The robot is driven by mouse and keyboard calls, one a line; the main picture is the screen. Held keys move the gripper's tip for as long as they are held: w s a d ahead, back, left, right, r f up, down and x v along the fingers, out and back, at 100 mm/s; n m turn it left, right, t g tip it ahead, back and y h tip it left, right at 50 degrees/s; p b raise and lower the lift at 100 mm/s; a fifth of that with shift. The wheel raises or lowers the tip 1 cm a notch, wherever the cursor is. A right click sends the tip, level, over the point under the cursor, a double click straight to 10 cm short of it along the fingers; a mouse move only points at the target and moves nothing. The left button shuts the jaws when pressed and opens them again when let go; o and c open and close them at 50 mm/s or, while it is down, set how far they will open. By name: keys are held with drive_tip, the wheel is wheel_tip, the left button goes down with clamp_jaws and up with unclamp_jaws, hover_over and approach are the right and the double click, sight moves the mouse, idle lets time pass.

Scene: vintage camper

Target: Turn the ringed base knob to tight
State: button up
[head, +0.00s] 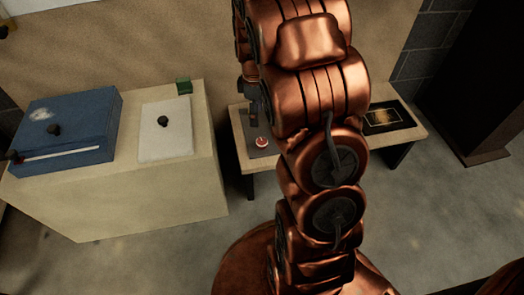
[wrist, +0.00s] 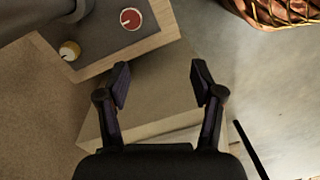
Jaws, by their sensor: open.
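A red round knob (head: 262,142) with a pale rim sits on a dark grey base plate (head: 256,130) on the low wooden table. In the wrist view the red knob (wrist: 131,19) shows a short pale pointer line on its top. A yellowish knob (wrist: 69,50) with a pale mark sits at the plate's corner. A grey cylinder (wrist: 62,8) rises from the plate (wrist: 100,36). My gripper (wrist: 160,72) is open and empty, apart from both knobs, which lie beyond its fingertips to the upper left. In the head view my arm hides part of the table.
A cream cabinet (head: 130,212) on the left carries a blue box (head: 75,125) with dark knobs, a white panel (head: 165,142) with a black knob (head: 163,121), and a green block (head: 184,86). A dark framed panel (head: 385,117) lies at the table's right end. The floor in front is clear.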

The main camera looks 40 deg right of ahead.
drive_tip(key=n+b, duration=0.2)
drive_tip(key=b, duration=0.3)
hover_over(262, 141)
drive_tip(key=f, duration=1)
drive_tip(key=shift+w+d+f, duration=0.25)
drive_tip(key=shift+w+f, duration=0.05)
drive_tip(key=shift+f, duration=0.1)
drive_tip(key=f+b, duration=0.1)
drive_tip(key=f, duration=0.2)
drive_tip(key=f+b, duration=0.1)
drive_tip(key=f, duration=0.3)
drive_tip(key=shift+s+a+f, duration=0.15)
drive_tip(key=shift+s+f, duration=0.05)
drive_tip(key=shift+f, duration=0.05)
drive_tip(key=c, duration=1.2)
